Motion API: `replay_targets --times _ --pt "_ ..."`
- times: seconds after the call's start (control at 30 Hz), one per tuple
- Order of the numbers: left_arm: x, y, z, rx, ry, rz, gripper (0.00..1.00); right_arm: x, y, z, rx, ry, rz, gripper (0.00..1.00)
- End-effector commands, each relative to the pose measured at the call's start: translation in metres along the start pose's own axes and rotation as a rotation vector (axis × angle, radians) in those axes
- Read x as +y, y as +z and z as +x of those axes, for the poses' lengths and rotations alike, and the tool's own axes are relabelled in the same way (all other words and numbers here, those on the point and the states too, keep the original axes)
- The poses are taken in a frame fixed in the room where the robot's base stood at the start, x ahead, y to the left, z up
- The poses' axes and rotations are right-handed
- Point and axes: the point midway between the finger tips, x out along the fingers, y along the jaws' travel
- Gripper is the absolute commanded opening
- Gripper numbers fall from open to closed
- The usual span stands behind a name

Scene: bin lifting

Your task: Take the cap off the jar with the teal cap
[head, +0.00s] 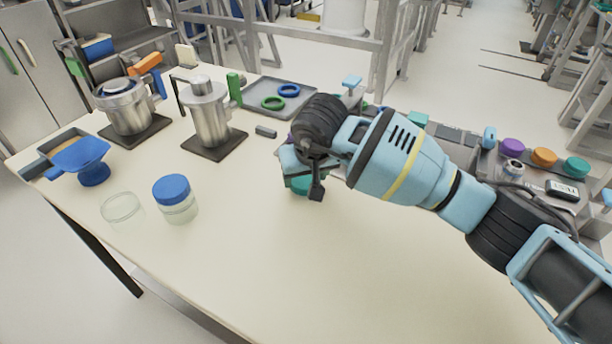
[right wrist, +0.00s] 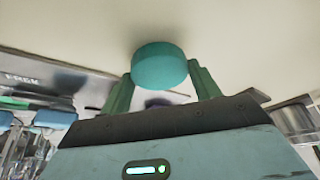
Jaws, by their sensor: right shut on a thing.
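My right gripper (head: 303,186) reaches down over the middle of the table, pointing away from the robot's right side. It is shut on a teal cap (head: 300,187), which is mostly hidden behind the gripper in the head view. In the right wrist view the round teal cap (right wrist: 160,66) sits between the two green fingers of the right gripper (right wrist: 161,80). The jar body is not clearly visible, so I cannot tell whether the cap is still on a jar. My left gripper is not in view.
A blue-capped jar (head: 176,200) and a clear open container (head: 122,208) stand at the front left. A blue funnel (head: 82,155) and two metal vessels are behind them. A grey tray (head: 262,88) holds rings. Purple (head: 512,148), orange (head: 543,156) and teal (head: 577,167) caps are at right. The front table is clear.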

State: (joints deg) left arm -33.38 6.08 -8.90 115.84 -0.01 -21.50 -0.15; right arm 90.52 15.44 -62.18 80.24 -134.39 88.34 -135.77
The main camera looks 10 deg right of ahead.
Motion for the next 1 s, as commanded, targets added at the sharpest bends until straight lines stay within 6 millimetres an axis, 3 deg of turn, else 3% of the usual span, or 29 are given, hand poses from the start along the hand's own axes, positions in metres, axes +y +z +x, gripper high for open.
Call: replay_targets --times 0.47,0.5,0.63,1.0 --pt "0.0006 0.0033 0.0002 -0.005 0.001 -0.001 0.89 0.0003 0.0041 0.0107 0.002 0.001 0.001 0.35" --pt "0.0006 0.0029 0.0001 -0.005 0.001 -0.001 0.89 0.0003 0.0040 0.0103 0.002 0.001 0.001 0.66" --pt "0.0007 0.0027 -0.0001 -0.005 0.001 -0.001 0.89 0.0003 0.0038 0.0098 0.002 0.001 0.001 0.83" --pt "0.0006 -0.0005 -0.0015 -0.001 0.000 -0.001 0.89 -0.0001 0.0016 0.0049 0.003 -0.001 0.002 0.84"
